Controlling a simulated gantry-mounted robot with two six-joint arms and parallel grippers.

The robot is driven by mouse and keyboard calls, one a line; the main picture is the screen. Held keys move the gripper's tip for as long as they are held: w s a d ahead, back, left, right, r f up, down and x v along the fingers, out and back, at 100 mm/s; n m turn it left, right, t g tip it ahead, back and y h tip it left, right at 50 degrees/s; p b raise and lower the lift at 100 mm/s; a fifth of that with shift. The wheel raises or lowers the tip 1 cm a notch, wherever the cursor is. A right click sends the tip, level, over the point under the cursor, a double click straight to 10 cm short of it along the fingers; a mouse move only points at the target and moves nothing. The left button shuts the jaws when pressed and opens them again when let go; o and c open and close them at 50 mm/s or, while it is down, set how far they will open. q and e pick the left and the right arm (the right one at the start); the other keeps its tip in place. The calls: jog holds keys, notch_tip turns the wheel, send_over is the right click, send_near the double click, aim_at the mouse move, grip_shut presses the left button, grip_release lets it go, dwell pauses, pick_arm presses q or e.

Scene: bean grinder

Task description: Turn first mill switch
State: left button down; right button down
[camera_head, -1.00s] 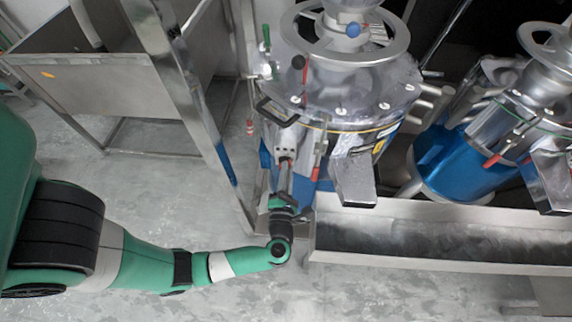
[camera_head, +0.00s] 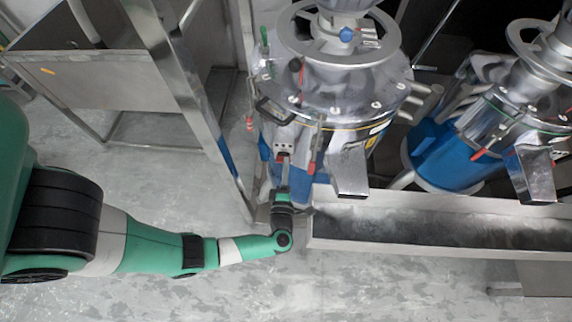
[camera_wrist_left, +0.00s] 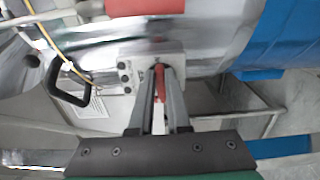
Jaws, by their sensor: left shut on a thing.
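The first mill (camera_head: 345,108) is a silver machine with a blue lower body, a round top ring and red-handled levers. A small pale switch box (camera_head: 284,136) is on its lower left side. My left gripper (camera_head: 283,160) reaches up to this box from below. My right gripper does not show.
A second mill (camera_head: 448,155) stands to the right. A long metal trough (camera_head: 420,248) runs below both mills. A metal frame post (camera_head: 190,85) is left of the first mill, with a metal bin (camera_head: 85,82) beyond. A black handle (camera_wrist_left: 67,83) is near the box. Grey floor lies below.

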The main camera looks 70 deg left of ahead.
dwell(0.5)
pick_arm(q)
jog(key=c, duration=0.9)
grip_release()
jog(key=v, duration=1.1)
jog(key=shift+s+d+p, duration=0.15)
jog(key=shift+d+p, duration=0.15)
